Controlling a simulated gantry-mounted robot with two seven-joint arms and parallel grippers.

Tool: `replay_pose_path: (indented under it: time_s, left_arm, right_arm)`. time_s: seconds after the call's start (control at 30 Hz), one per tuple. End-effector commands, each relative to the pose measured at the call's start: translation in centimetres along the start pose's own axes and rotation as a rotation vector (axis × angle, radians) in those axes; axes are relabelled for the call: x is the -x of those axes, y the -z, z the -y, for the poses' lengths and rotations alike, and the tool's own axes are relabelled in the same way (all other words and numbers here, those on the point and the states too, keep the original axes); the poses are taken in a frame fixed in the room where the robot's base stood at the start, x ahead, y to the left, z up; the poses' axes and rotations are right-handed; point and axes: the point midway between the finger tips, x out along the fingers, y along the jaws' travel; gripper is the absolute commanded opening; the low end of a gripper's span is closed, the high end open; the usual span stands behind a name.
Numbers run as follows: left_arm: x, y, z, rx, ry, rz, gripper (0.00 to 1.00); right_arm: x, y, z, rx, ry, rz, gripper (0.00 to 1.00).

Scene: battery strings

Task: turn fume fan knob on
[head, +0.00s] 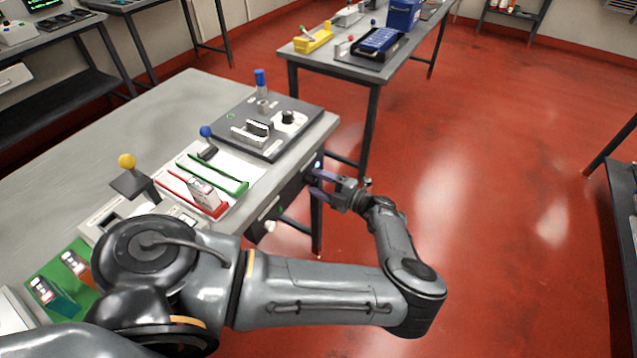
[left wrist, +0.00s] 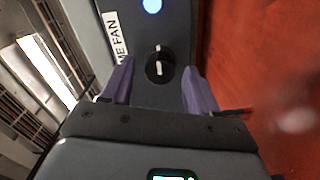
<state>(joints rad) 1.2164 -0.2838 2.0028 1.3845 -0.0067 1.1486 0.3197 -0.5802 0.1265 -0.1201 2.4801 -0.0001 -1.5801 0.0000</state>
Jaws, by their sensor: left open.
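The fume fan knob (left wrist: 160,68) is a small black dial with a white pointer mark, on a dark panel with a white label (left wrist: 115,36) of which "ME FAN" is readable. A lit blue-white lamp (left wrist: 152,6) sits beyond the knob; it also shows in the head view (head: 317,164). My left gripper (left wrist: 156,76) is open, with its purple fingers on either side of the knob. I cannot tell whether they touch it. In the head view my left gripper (head: 316,185) is at the bench's right end, and the knob itself is hard to make out. My right gripper is not in view.
The grey bench (head: 130,110) carries a dark fixture plate (head: 275,140), a red tray (head: 190,200), a green tray (head: 215,172) and a yellow-ball lever (head: 127,161). A second table (head: 345,68) stands behind. The red floor (head: 500,200) to the right is clear.

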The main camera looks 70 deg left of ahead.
Motion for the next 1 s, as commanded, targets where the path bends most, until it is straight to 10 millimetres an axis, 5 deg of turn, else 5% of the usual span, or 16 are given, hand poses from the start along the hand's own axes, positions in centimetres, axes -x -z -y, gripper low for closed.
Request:
replay_pose_path:
  time_s: [0.6,1.0]
  left_arm:
    - [9.1,-0.1,0.0,0.001,0.001,0.003,0.6]
    - [10.4,0.0,0.0,0.001,0.0,0.001,0.6]
  right_arm:
    - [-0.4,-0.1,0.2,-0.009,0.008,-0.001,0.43]
    - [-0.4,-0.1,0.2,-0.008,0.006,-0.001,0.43]
